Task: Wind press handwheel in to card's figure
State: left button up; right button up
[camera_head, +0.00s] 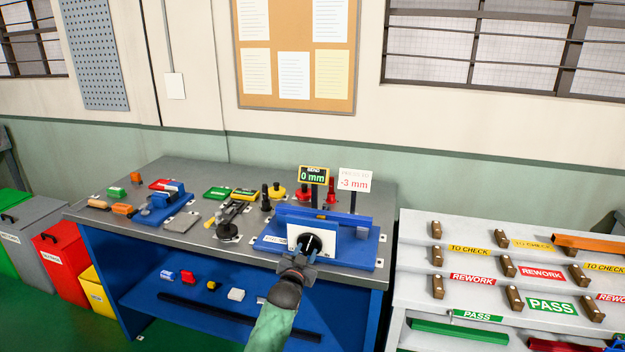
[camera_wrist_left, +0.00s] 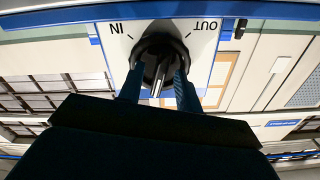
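The blue bend press (camera_head: 335,222) stands at the right front of the grey bench, with a white front plate (camera_head: 325,240). Its black handwheel (camera_head: 309,244) is on that plate; in the left wrist view the handwheel (camera_wrist_left: 158,52) lies between the marks IN and OUT. The black display (camera_head: 313,175) reads 0 mm. The white card (camera_head: 354,180) reads -3 mm. My left gripper (camera_head: 306,256) is at the handwheel, with its blue fingers (camera_wrist_left: 159,82) apart on either side of the wheel's narrow central grip. Contact with the grip cannot be told. My right gripper is out of view.
Tools and small blocks lie on the grey bench (camera_head: 160,223) left of the press. A blue shelf (camera_head: 185,312) below holds small parts. A sloped white rack (camera_head: 410,260) with labels stands close on the right. Coloured bins, including a red one (camera_head: 60,254), stand at left.

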pick_arm(q)
grip_shut()
jog(key=shift+m, duration=0.4)
jog(key=m+p, duration=0.1)
jog(key=m, duration=0.2)
jog(key=shift+m, duration=0.3)
jog(key=shift+o, duration=0.6)
grip_release()
jog(key=shift+s, duration=0.15)
